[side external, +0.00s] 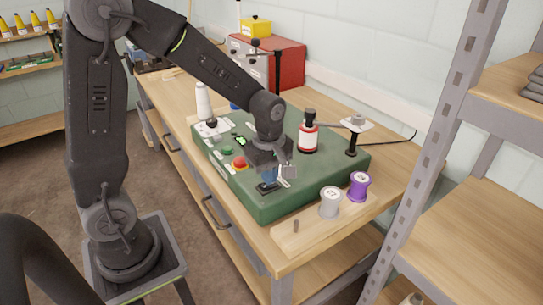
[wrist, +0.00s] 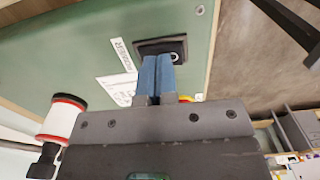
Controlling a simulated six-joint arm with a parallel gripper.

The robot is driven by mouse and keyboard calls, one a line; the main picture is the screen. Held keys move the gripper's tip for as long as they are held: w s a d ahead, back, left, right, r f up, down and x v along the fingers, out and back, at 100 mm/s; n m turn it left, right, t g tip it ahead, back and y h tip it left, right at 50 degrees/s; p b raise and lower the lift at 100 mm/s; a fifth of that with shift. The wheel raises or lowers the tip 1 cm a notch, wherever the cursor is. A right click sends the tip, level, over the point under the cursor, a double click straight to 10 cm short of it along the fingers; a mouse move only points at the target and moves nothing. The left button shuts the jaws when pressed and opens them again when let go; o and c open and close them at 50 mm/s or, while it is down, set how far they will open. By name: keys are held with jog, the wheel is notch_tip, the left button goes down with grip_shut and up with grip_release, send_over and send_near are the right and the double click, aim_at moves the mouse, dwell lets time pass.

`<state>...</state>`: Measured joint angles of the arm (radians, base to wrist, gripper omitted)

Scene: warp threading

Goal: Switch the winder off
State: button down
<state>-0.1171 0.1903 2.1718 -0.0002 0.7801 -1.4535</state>
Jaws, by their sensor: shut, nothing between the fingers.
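The winder is a green box (side external: 305,195) on the wooden bench, and its green top (wrist: 60,50) fills the upper left of the wrist view. A black switch plate (side external: 266,188) sits near its front edge. In the wrist view the plate (wrist: 146,47) carries a dark part with a silver ring (wrist: 174,57). My gripper (side external: 269,176) points down over this plate. Its blue fingers (wrist: 157,58) are shut together and empty, with the tips over the plate. They partly hide the switch, so its position and any contact cannot be told.
A red button (side external: 240,162) and a green button (side external: 228,151) lie left of the gripper. A red-and-white spool (side external: 308,135) and a black post (side external: 352,145) stand behind. Grey (side external: 330,203) and purple (side external: 358,187) spools stand to the right. A white label (wrist: 116,90) lies beside the switch.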

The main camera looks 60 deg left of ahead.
notch_tip(320, 180, up, 13)
jog(key=w, duration=0.1)
jog(key=shift+w+r, duration=0.2)
jog(key=shift+w, duration=0.2)
jog(key=s+d+r+m+t, duration=0.1)
jog(key=s+d+m+t, duration=0.15)
jog(key=s+m, duration=0.6)
jog(key=s+d+m+t, duration=0.1)
jog(key=s+m+t, duration=0.2)
jog(key=s+m, duration=0.5)
jog(key=w+a+f+n+g, duration=0.15)
jog(key=w+n+g, duration=0.25)
jog(key=w+n, duration=0.4)
jog(key=w+a+n+g, duration=0.2)
jog(key=w+n+g, duration=0.1)
jog(key=w+n, duration=0.5)
jog(key=shift+n, duration=0.25)
jog(key=f, duration=0.4)
jog(key=s+f, duration=0.1)
jog(key=f, duration=0.4)
jog(key=s+f, duration=0.1)
jog(key=f, duration=0.3)
jog(key=shift+s+f, duration=0.15)
jog(key=shift+f, duration=0.15)
